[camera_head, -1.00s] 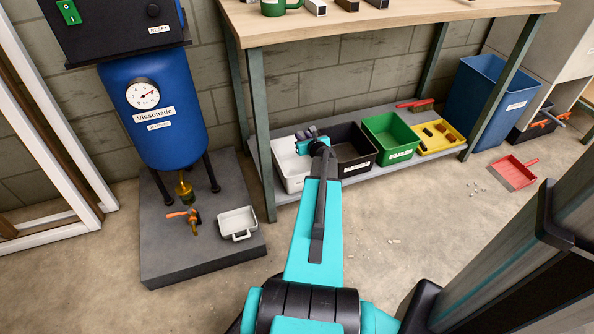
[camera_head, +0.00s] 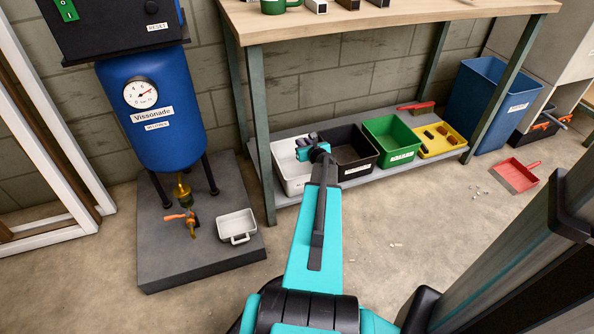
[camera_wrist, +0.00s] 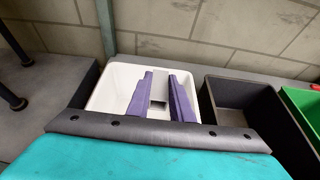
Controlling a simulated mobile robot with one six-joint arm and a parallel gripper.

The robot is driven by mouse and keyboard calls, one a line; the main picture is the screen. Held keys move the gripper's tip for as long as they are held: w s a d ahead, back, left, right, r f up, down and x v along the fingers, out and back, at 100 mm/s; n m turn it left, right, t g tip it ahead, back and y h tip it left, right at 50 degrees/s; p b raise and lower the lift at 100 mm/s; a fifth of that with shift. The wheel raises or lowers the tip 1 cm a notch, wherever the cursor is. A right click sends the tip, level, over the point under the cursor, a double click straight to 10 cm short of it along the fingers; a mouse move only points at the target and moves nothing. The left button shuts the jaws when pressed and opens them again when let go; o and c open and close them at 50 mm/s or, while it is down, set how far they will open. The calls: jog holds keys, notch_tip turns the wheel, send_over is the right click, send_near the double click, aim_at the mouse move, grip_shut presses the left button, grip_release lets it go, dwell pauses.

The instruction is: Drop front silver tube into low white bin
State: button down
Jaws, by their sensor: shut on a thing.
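The low white bin (camera_head: 287,180) stands at the left end of the lower shelf, and its rim shows in the wrist view (camera_wrist: 102,82). My gripper (camera_head: 306,151) is over this bin, toward its right side. In the wrist view its two purple fingers (camera_wrist: 161,82) reach over the bin's inside. They are shut on a small grey piece, the silver tube (camera_wrist: 158,98), which is mostly hidden between them. How high the tube hangs above the bin floor is hard to tell.
The bench top (camera_head: 400,17) hangs above, with a bench leg (camera_head: 264,150) at left. A blue tank (camera_head: 155,120) stands further left.

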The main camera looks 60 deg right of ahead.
jog(key=shift+f+b, duration=1.9)
jog(key=shift+f, duration=0.5)
jog(key=c, duration=1.5)
grip_release()
jog(key=shift+s+r, duration=0.1)
jog(key=shift+p+v, duration=1.75)
jog(key=shift+v, duration=5.05)
